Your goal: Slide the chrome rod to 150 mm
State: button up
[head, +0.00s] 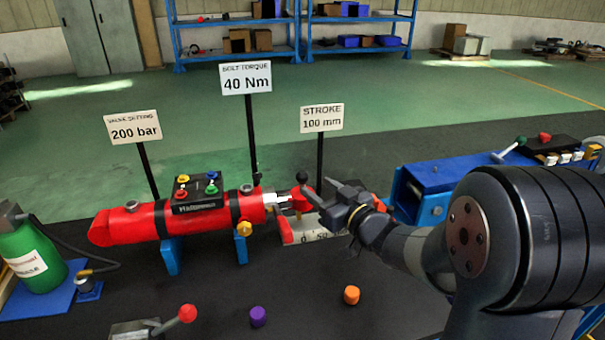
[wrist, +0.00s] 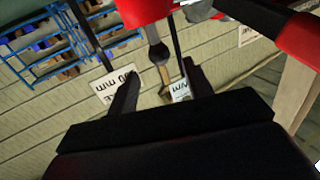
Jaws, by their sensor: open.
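The red cylinder (head: 150,222) lies level on blue supports in the head view. A short length of chrome rod (head: 281,198) shows at its right end, leading to a red end piece (head: 300,203). A black ball knob (head: 302,176) stands beside that end piece. My gripper (head: 318,192) is open just right of the end piece, and partly covers that area. In the wrist view my gripper (wrist: 158,88) has its two fingers apart, with a dark knobbed stem (wrist: 157,52) beyond the gap. I cannot tell whether a finger touches anything.
A pale scale (head: 305,238) marked 0 and 50 lies below the rod, partly hidden by my arm. A sign (head: 322,118) reads "STROKE 100 mm". A blue unit (head: 440,180) stands right. Purple (head: 258,316) and orange (head: 351,295) caps lie on the dark bench in front.

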aim_at(306, 179)
jog(key=x, duration=0.7)
jog(key=shift+w, duration=0.15)
jog(key=shift+c, duration=0.5)
grip_shut()
